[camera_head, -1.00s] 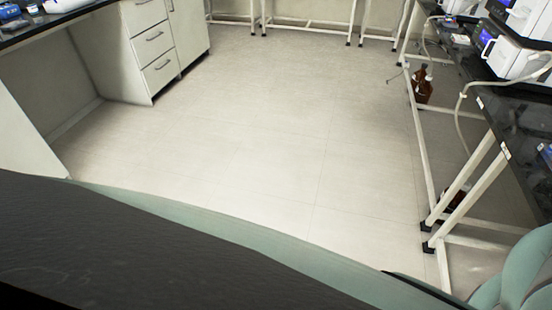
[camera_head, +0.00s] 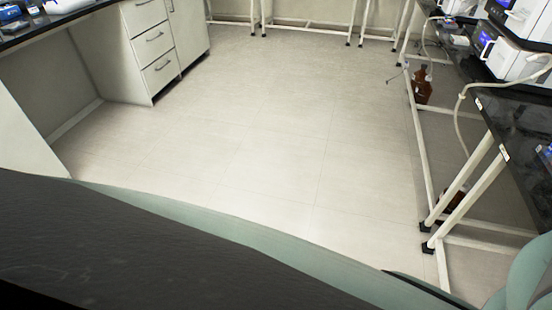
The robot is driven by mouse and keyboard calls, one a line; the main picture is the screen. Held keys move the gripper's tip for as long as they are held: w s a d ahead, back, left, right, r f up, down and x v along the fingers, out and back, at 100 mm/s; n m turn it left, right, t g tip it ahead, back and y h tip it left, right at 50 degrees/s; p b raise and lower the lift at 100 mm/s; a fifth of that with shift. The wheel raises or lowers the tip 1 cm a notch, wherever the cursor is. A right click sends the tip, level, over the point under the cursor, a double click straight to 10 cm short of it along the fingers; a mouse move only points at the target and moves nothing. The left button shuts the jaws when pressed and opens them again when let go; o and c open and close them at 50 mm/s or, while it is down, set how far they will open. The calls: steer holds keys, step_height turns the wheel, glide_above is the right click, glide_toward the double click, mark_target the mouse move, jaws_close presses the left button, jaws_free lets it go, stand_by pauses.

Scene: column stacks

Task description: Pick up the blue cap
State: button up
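I cannot make out a blue cap for certain. A small blue item (camera_head: 546,152) shows at the right edge on the black bench, too cut off to tell what it is. My gripper is not in view. Part of my own pale green arm shows at the lower right corner, and my body fills the lower left.
The black-topped bench (camera_head: 508,120) on the right carries white instruments (camera_head: 508,52). Its white legs stand on the floor, with a brown bottle (camera_head: 423,88) under it. White drawers (camera_head: 155,45) stand at the left. The middle floor (camera_head: 250,130) is clear.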

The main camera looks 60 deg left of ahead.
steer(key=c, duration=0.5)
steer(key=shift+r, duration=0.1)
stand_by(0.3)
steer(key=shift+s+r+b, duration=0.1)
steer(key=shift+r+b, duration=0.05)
steer(key=shift+b, duration=0.2)
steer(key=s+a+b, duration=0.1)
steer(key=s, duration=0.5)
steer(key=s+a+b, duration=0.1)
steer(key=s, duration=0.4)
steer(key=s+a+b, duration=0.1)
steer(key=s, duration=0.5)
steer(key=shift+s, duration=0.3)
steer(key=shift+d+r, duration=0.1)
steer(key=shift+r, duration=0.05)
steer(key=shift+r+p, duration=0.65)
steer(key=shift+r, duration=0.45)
